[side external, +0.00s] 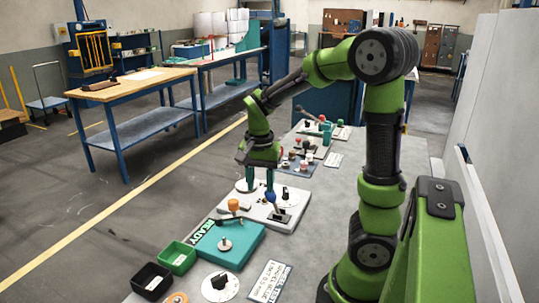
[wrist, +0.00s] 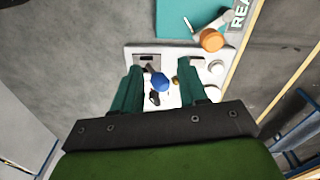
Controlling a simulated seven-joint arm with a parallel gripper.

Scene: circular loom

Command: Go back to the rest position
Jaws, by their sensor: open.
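My gripper (side external: 260,186) points down over a white panel (side external: 290,222) on the grey bench, with its two teal fingers apart and nothing held between them. A blue ball knob (side external: 270,197) on the panel shows between the fingers in the wrist view (wrist: 160,82). I cannot tell whether either finger touches it. An orange knob (side external: 234,205) is at the panel's near-left part and also shows in the wrist view (wrist: 212,40).
A teal block marked READY (side external: 222,248) lies nearer the camera, with a green bin (side external: 178,258) and a black bin (side external: 152,281) to its left. A label card (side external: 270,283) and a white dial (side external: 219,287) are in front. More panels with knobs (side external: 298,164) stand behind my gripper.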

